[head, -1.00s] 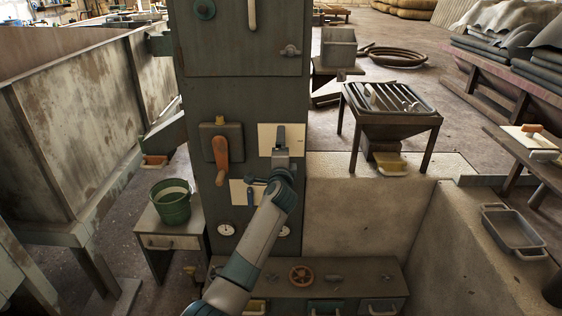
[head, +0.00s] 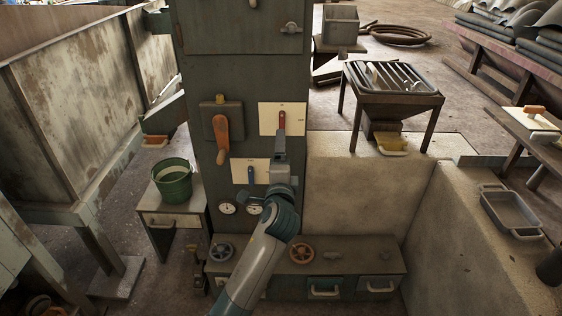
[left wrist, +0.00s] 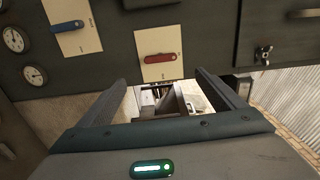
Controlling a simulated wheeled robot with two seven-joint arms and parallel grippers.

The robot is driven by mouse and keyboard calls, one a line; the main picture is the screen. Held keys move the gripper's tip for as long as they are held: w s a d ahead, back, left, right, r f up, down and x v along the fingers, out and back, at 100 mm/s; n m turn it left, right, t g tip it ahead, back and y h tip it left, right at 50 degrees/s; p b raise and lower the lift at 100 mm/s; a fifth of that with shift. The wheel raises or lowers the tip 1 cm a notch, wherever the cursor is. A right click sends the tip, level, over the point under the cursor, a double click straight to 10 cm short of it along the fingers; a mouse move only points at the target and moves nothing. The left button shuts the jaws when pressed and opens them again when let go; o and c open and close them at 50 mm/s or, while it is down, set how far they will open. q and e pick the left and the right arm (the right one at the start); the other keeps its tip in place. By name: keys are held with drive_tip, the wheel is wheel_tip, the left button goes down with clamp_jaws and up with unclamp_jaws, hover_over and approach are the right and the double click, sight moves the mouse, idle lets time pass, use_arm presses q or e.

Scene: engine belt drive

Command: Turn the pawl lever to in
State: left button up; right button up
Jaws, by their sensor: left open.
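A red lever (head: 282,122) is on the upper white plate (head: 268,117) of the dark cabinet. It also shows in the left wrist view (left wrist: 160,58), lying along the plate. A blue lever (head: 250,174) is on a lower white plate (head: 238,172) and also in the left wrist view (left wrist: 66,27). The plate lettering is too small to read, so I cannot tell which is the pawl lever. My left gripper (head: 281,140) is open and empty, just below the red lever in the head view. In the left wrist view, its fingers (left wrist: 160,82) stand apart below the red lever.
An orange-handled crank (head: 221,134) is left of the plates. Round gauges (head: 227,208) sit below them. A low bench (head: 340,262) with handwheels (head: 301,252) stands at the cabinet's foot. A green bucket (head: 174,184) stands left, and a concrete wall (head: 360,180) right.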

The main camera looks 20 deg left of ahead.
use_arm(q)
drive_tip(key=shift+v, duration=1.2)
use_arm(e)
drive_tip(key=shift+s+f, duration=0.2)
drive_tip(key=shift+s, duration=0.45)
drive_tip(key=shift+w, duration=0.1)
drive_tip(key=shift+w+r, duration=0.2)
drive_tip(key=shift+w, duration=0.4)
drive_tip(key=shift+s, duration=0.15)
drive_tip(key=shift+s+f, duration=0.2)
drive_tip(key=shift+s, duration=0.35)
drive_tip(key=shift+w, duration=0.1)
